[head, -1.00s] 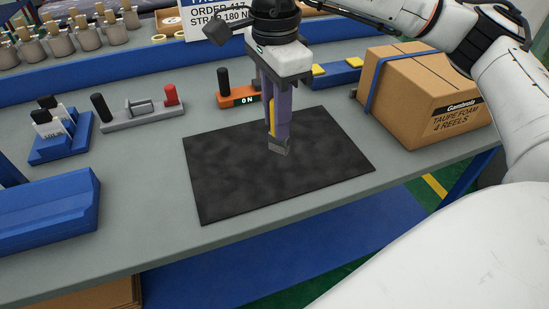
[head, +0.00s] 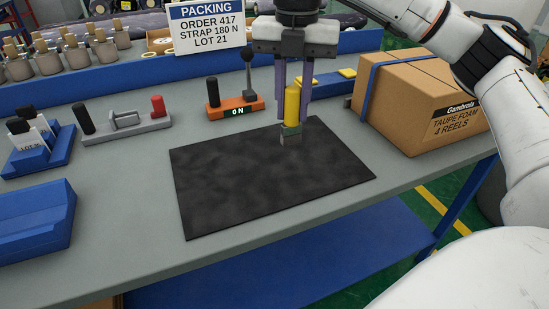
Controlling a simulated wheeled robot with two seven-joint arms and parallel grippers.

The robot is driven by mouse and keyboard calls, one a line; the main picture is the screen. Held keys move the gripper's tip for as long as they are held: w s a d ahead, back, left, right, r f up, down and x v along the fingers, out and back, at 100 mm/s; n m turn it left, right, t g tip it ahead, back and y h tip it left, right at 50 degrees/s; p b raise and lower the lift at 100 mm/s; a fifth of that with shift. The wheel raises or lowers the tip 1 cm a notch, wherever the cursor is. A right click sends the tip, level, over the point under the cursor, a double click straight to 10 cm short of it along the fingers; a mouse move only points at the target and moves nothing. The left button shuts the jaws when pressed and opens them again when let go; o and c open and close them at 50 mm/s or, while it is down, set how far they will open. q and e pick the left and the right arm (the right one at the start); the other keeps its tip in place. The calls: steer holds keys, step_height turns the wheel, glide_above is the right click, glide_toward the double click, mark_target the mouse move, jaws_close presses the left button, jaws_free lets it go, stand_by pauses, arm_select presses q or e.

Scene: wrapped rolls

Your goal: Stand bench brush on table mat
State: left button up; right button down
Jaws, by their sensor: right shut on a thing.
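The bench brush (head: 291,104) has a yellow handle, a green band and a grey lower end. It is upright with the grey end down, over the back right part of the dark table mat (head: 250,190). I cannot tell whether that end touches the mat or hangs just above it. My right gripper (head: 293,120) points straight down with its purple fingers on either side of the yellow handle, shut on it. My left gripper is not in view.
A cardboard box (head: 408,110) stands right of the mat. An orange tension gauge (head: 236,107), a grey holder (head: 122,127) and blue blocks (head: 35,220) stand behind and left. A packing sign (head: 207,27) is at the back. The mat's front and left are clear.

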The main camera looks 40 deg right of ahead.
mark_target(293, 86)
step_height(293, 86, down, 9)
steer(key=shift+r, duration=0.1)
stand_by(0.3)
steer(key=shift+b, duration=0.3)
steer(key=shift+f, duration=0.25)
steer(key=c, duration=1.5)
jaws_free()
steer(key=shift+r, duration=0.1)
step_height(293, 86, up, 12)
steer(key=shift+r+p, duration=0.15)
steer(key=shift+p, duration=0.5)
